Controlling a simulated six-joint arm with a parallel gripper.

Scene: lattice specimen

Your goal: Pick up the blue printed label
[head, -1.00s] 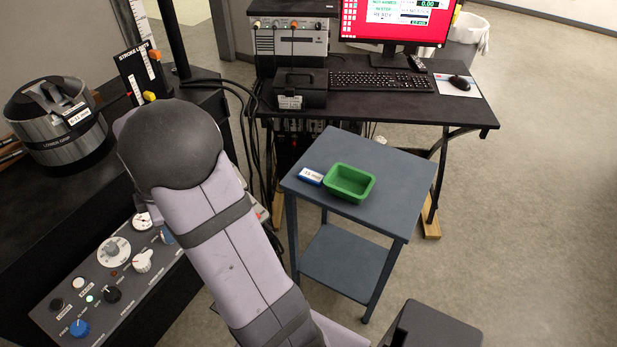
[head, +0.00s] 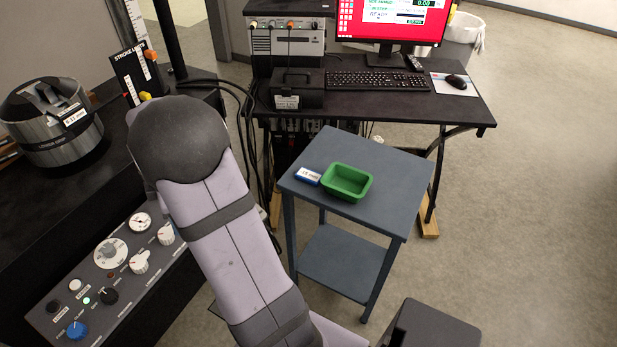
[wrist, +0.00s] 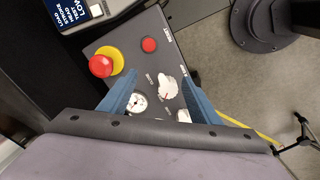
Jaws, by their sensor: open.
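A small blue block with a white printed face (head: 307,176) lies on top of the blue-grey cart (head: 400,165), just left of a green tray (head: 348,190). Its print is too small to read surely. My gripper (wrist: 160,88) shows in the wrist view as two blue fingers spread apart with nothing between them. It is over the grey control panel (wrist: 188,75), away from the cart. In the head view my arm hides the gripper. The small blue block is not in the wrist view.
A red stop button (wrist: 101,66) and several knobs stand up from the panel below my gripper. A black desk (head: 400,103) with keyboard and monitor stands behind the cart. A steel cylinder (head: 52,122) sits at left.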

